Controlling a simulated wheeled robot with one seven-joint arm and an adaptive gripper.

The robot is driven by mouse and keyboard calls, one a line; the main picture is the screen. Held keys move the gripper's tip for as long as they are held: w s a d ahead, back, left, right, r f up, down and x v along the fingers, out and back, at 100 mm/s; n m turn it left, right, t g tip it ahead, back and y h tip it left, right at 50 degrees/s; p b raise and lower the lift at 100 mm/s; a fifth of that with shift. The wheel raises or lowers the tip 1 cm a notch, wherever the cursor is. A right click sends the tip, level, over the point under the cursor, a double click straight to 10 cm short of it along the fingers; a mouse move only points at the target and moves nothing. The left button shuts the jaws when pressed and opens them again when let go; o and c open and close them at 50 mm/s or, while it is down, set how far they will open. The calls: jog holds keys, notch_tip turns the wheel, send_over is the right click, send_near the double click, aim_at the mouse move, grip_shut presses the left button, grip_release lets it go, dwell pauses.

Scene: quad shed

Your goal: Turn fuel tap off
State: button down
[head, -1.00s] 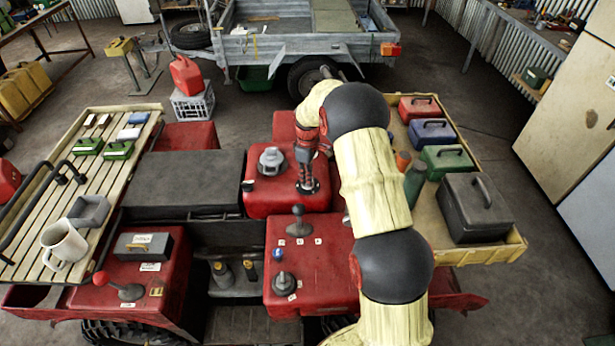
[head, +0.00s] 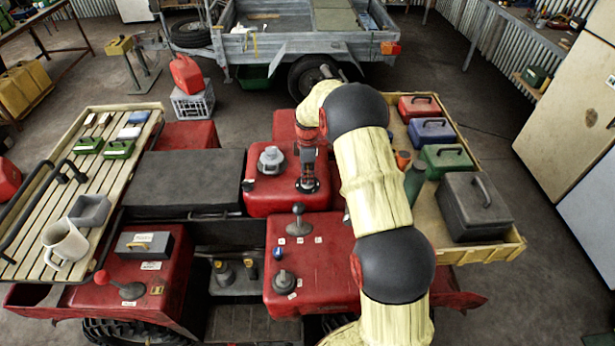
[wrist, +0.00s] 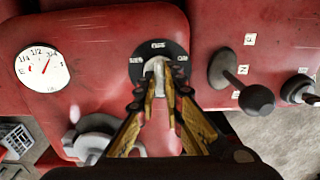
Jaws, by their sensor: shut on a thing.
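The fuel tap has a black round plate (wrist: 158,46) with small white labels at its top, left and right, on the red tank (wrist: 110,30) in the wrist view. Its pale lever (wrist: 157,68) sits between my fingertips and points roughly toward the bottom of the picture. My gripper (wrist: 160,82) is shut on this lever, and its fingers hide part of it. In the head view my gripper (head: 307,182) points down onto the tap's dark plate (head: 308,187) on the red tank.
A grey fuel cap (head: 271,159) stands left of the tap. A round fuel gauge (wrist: 42,69) is on the tank. A black-knobbed lever (head: 298,222) stands on the red cover in front. Toolboxes (head: 447,158) fill the tray on the right.

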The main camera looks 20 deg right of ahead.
jog(key=c, duration=1.9)
grip_release()
jog(key=shift+r, duration=0.1)
notch_tip(320, 180, up, 12)
